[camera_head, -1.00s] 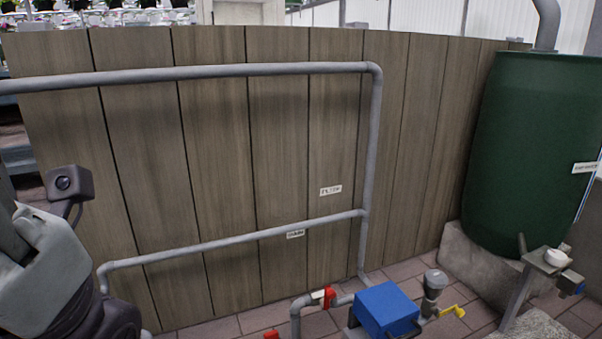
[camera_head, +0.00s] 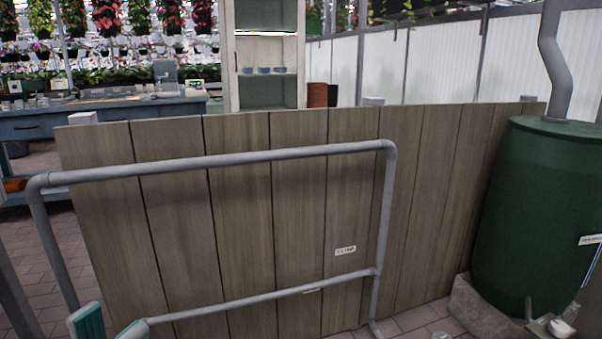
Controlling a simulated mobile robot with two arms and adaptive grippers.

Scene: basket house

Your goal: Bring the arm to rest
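My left gripper (camera_head: 108,327) shows at the bottom left edge of the head view. Only its two fingertips with teal pads are in the picture, with a gap between them, so it looks open. I see nothing between the fingertips. The rest of the gripper is cut off by the frame's lower edge. The fingertips appear in front of the lower left part of a grey pipe frame (camera_head: 250,157); I cannot tell how far apart they are. My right gripper is not in view.
A wooden plank wall (camera_head: 240,220) stands behind the pipe frame. A green barrel (camera_head: 540,210) with a grey downpipe (camera_head: 558,60) stands at the right. A blue workbench (camera_head: 35,123) and a white shelf cabinet (camera_head: 265,70) are behind the wall. Tiled floor (camera_head: 35,245) shows at the left.

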